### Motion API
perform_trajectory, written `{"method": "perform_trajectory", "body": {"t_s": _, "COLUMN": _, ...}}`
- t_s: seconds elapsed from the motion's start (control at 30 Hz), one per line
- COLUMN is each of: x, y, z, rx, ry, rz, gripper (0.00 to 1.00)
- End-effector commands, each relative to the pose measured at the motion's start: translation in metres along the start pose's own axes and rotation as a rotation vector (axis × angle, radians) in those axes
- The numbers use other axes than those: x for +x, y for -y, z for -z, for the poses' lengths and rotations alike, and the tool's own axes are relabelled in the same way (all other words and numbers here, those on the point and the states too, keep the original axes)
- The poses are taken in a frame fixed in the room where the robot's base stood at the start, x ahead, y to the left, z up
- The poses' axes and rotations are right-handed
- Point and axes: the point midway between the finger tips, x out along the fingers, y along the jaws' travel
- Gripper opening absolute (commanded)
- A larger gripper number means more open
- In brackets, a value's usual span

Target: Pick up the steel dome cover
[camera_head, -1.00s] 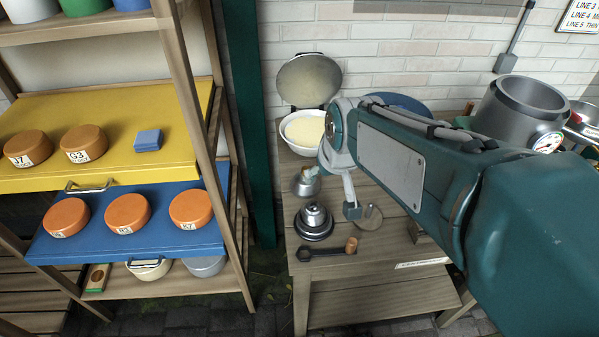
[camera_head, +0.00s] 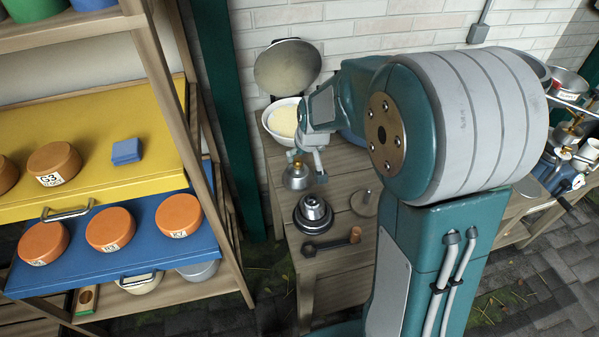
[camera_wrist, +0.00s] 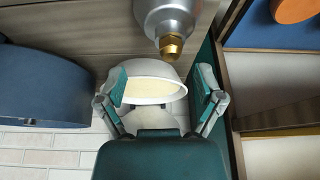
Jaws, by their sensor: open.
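The steel dome cover (camera_head: 296,179) is a small silver dome with a brass knob, standing on the wooden bench below the white bowl. In the wrist view the dome cover (camera_wrist: 168,16) is at the top, cut off by the frame, its brass knob pointing down toward the jaws. My gripper (camera_head: 306,162) is beside and over the cover, its fingers apart. In the wrist view my gripper (camera_wrist: 162,82) is open and empty, with the knob just past the fingertips and near the middle of the gap. I cannot tell whether a finger touches it.
A white bowl (camera_head: 270,128) with pale contents stands behind, with a round lid (camera_head: 287,66) upright at the wall. A shelf rack (camera_head: 190,150) stands at left.

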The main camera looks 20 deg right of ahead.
Motion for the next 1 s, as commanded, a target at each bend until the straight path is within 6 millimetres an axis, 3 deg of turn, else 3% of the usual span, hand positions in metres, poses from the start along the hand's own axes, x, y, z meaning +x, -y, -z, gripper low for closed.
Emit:
{"method": "perform_trajectory", "body": {"t_s": 0.3, "x": 0.044, "y": 0.006, "z": 0.001, "rx": 0.0, "ry": 0.003, "rz": 0.0, "gripper": 0.86}}
{"method": "perform_trajectory", "body": {"t_s": 0.6, "x": 0.048, "y": 0.006, "z": 0.001, "rx": 0.0, "ry": -0.001, "rz": 0.0, "gripper": 0.86}}
{"method": "perform_trajectory", "body": {"t_s": 0.8, "x": 0.049, "y": 0.006, "z": 0.001, "rx": 0.0, "ry": 0.0, "rz": 0.0, "gripper": 0.0}}
{"method": "perform_trajectory", "body": {"t_s": 1.0, "x": 0.049, "y": 0.006, "z": 0.001, "rx": 0.0, "ry": 0.0, "rz": 0.0, "gripper": 0.0}}
